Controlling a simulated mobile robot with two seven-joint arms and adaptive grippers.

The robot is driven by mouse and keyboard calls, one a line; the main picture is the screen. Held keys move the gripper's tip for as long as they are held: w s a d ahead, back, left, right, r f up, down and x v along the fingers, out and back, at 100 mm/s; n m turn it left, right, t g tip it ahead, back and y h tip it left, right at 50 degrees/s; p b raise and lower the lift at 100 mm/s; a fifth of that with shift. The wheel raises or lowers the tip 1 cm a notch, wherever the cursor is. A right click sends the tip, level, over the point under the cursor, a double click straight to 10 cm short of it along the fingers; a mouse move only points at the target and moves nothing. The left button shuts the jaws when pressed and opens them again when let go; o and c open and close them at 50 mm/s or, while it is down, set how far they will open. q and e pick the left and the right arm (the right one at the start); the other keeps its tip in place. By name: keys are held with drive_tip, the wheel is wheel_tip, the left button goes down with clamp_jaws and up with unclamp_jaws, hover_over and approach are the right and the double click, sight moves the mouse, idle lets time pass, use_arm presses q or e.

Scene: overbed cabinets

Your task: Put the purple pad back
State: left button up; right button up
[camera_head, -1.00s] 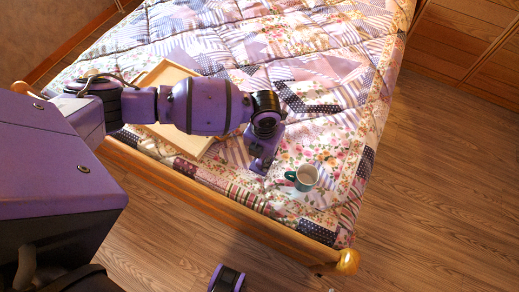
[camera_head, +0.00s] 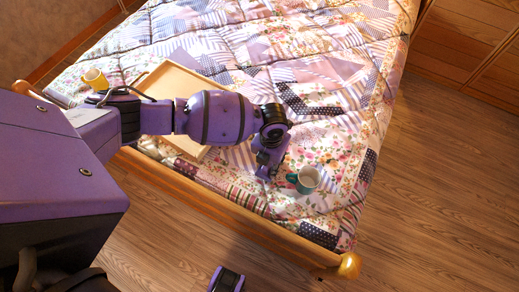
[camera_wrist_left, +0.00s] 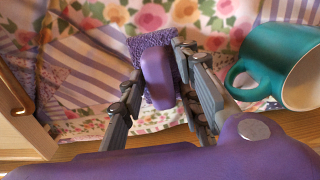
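The purple pad (camera_wrist_left: 152,45) shows in the left wrist view as a textured purple patch with a smooth purple block (camera_wrist_left: 157,78) in front of it. My left gripper (camera_wrist_left: 158,65) has one finger on each side of it, close to its edges. Whether the fingers press on it I cannot tell. In the head view my left gripper (camera_head: 266,168) points down at the quilt near the bed's front edge, left of the green mug. The pad cannot be made out there.
A green mug (camera_head: 306,180) lies close to the right of the gripper, also large in the wrist view (camera_wrist_left: 268,62). A wooden tray (camera_head: 178,78) lies on the quilt behind my arm. A yellow mug (camera_head: 95,78) stands at the left. The quilt's right part is clear.

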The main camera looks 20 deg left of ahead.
use_arm(q)
drive_tip(key=shift+w+r, duration=0.1)
drive_tip(key=shift+r, duration=0.3)
wheel_tip(320, 180, up, 12)
drive_tip(key=p, duration=0.2)
drive_tip(key=shift+f, duration=0.15)
